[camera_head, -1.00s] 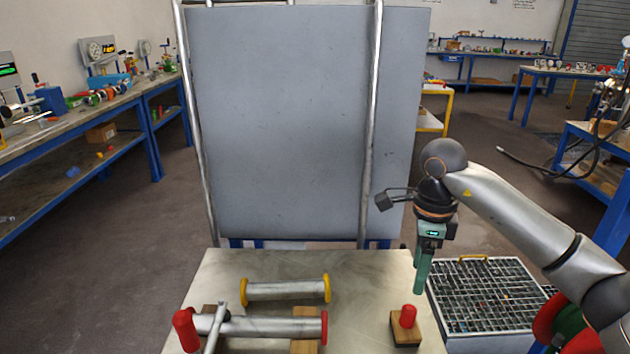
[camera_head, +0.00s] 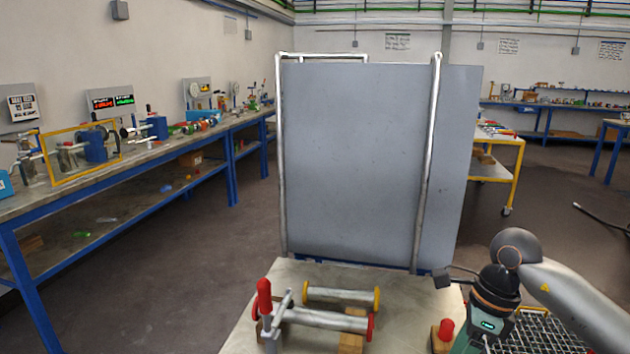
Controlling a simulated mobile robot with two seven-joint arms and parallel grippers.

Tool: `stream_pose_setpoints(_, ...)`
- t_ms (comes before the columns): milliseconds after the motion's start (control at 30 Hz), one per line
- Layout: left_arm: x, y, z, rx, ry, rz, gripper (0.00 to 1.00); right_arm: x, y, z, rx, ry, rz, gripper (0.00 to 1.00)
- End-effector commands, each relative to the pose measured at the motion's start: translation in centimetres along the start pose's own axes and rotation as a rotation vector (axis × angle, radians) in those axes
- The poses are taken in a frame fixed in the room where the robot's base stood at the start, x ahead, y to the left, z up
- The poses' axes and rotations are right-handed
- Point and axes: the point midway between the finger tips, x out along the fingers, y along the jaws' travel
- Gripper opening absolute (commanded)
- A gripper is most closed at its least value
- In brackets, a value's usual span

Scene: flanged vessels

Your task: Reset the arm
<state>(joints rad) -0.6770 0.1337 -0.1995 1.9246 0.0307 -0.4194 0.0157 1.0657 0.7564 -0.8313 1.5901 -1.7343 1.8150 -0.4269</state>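My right arm comes in from the lower right. Its gripper body (camera_head: 468,340) hangs down at the bottom edge, next to a red-topped peg on a wooden block (camera_head: 442,334); the fingertips are cut off by the frame. My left arm and gripper are not in view. On the metal table (camera_head: 290,272) lie a vessel with yellow flanges (camera_head: 340,296) and, in front of it, a vessel with red flanges (camera_head: 325,319). A clamp with a red handle (camera_head: 264,297) stands at the left end of the red-flanged vessel.
A large grey panel (camera_head: 350,165) on a tubular frame stands behind the table. A metal grid (camera_head: 545,330) lies at the lower right. A long blue-legged workbench (camera_head: 150,165) runs along the left wall. Open floor lies left of the table.

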Motion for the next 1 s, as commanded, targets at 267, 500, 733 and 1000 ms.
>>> stream_pose_setpoints(267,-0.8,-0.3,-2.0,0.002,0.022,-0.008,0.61,5.1,10.4,10.7,0.095,-0.515,0.436,0.68)
stream_pose_setpoints(500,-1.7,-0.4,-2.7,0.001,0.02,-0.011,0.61,2.0,15.4,17.4,0.544,-1.017,0.924,0.68)
stream_pose_setpoints(733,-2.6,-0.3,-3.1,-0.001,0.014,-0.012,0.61,1.3,11.3,16.2,1.275,-1.345,1.312,0.68)
stream_pose_setpoints(1000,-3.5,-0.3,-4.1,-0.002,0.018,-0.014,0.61,11.9,7.7,5.2,-2.349,1.368,-1.47,0.68)
